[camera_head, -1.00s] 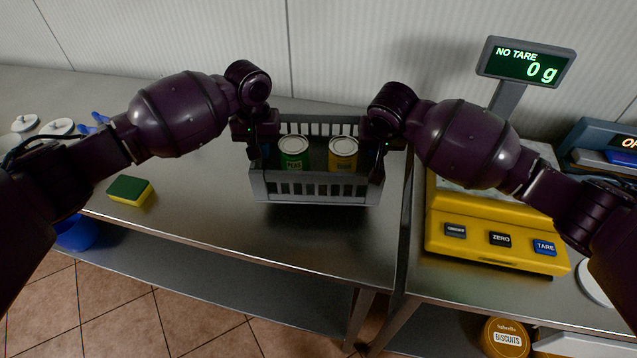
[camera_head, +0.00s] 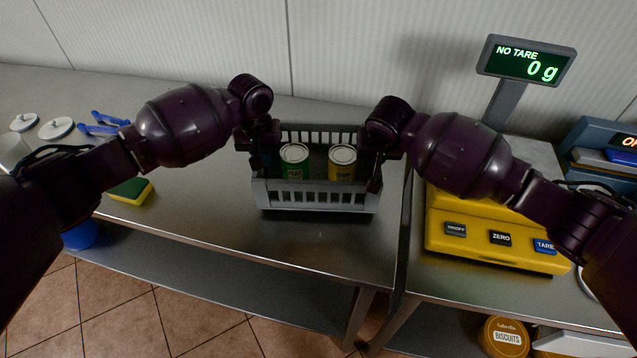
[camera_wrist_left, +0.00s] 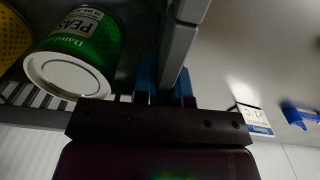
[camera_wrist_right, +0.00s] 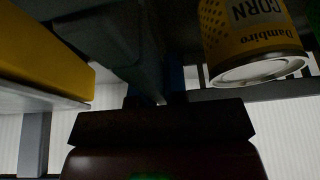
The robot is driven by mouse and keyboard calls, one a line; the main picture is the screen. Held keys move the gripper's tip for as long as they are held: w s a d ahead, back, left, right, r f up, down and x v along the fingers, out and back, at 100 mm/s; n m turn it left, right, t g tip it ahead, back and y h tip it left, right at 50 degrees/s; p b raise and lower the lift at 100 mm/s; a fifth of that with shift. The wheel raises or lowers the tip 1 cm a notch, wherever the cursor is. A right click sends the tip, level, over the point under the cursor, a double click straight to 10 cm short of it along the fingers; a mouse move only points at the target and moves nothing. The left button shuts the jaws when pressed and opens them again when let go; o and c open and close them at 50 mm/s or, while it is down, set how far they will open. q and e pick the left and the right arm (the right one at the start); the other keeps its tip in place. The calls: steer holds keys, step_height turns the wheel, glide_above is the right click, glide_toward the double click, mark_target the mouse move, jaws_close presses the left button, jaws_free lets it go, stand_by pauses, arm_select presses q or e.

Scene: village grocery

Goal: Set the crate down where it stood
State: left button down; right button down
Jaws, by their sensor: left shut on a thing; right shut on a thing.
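The grey slatted crate (camera_head: 318,186) is level near the front of the steel counter, left of the yellow scale. A green peas can (camera_head: 294,163) and a yellow corn can (camera_head: 342,164) stand inside it. My left gripper (camera_head: 264,160) is shut on the crate's left wall; its blue fingers straddle the wall in the left wrist view (camera_wrist_left: 166,88). My right gripper (camera_head: 374,163) is shut on the right wall, partly hidden by my arm. I cannot tell whether the crate's base touches the counter.
The yellow scale (camera_head: 480,222), its display (camera_head: 525,62) reading 0 g, stands close on the right. A yellow-green sponge (camera_head: 131,190), blue-handled tool (camera_head: 100,124) and white lids (camera_head: 56,128) lie left. The counter between sponge and crate is clear.

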arm_select(q)
steer(key=shift+a+f, duration=0.2)
steer(key=shift+f, duration=0.35)
arm_select(e)
steer(key=shift+d+f, duration=0.2)
steer(key=shift+f, duration=0.4)
arm_select(q)
steer(key=c, duration=1.3)
jaws_free()
arm_select(e)
steer(key=c, duration=1.3)
jaws_free()
arm_select(q)
steer(key=shift+o, duration=0.7)
steer(key=shift+d, duration=0.1)
arm_select(e)
steer(key=shift+o, duration=0.7)
steer(key=shift+a, duration=0.15)
arm_select(q)
step_height(320, 180, up, 11)
steer(key=shift+r, duration=0.45)
arm_select(e)
steer(key=shift+s+r, duration=0.1)
steer(key=shift+r, duration=0.05)
steer(key=v, duration=1.1)
steer(key=shift+s+r, duration=0.15)
steer(key=shift+r, duration=0.2)
arm_select(q)
steer(key=shift+s, duration=0.15)
